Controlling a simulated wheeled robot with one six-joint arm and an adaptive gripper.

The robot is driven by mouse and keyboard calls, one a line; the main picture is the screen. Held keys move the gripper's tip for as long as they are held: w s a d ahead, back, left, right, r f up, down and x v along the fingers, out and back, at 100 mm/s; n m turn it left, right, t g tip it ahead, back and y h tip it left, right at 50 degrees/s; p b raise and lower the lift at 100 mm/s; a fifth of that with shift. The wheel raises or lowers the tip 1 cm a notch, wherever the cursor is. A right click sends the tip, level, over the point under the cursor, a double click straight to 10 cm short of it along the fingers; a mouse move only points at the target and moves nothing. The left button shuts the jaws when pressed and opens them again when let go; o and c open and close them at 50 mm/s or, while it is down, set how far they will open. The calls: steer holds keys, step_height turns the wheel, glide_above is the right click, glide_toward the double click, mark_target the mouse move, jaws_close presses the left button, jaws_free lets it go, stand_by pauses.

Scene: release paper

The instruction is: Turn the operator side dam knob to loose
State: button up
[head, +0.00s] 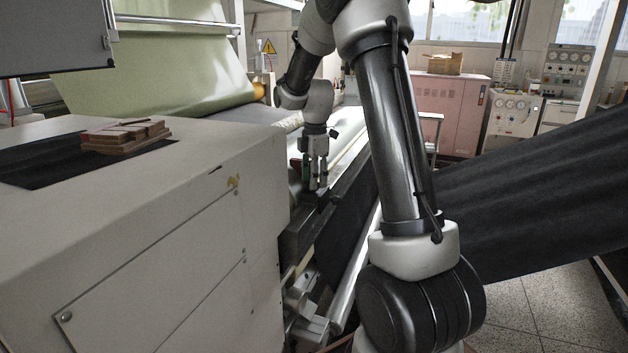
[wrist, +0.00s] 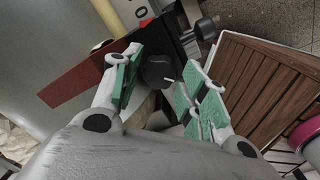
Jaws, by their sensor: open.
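My gripper (wrist: 158,88) is open in the wrist view, its two green-padded fingers spread apart. A round black knob (wrist: 158,70) with a short white mark lies between the fingertips, closer to the right finger. I cannot tell whether either finger touches it. The knob sits on a dark block beside a flat red-brown plate (wrist: 90,78). In the head view my gripper (head: 315,190) points down at the near end of the rollers, above a dark bar (head: 325,212). The knob is hidden there by my gripper.
A second black knob (wrist: 206,28) stands at upper right in the wrist view, near a slatted wooden pallet (wrist: 262,85). In the head view, a white machine housing (head: 150,230) stands at left and a black sheet (head: 540,190) stretches across the right.

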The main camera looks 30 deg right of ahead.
steer(key=shift+f, duration=0.5)
steer(key=c, duration=0.7)
steer(key=shift+c, duration=0.2)
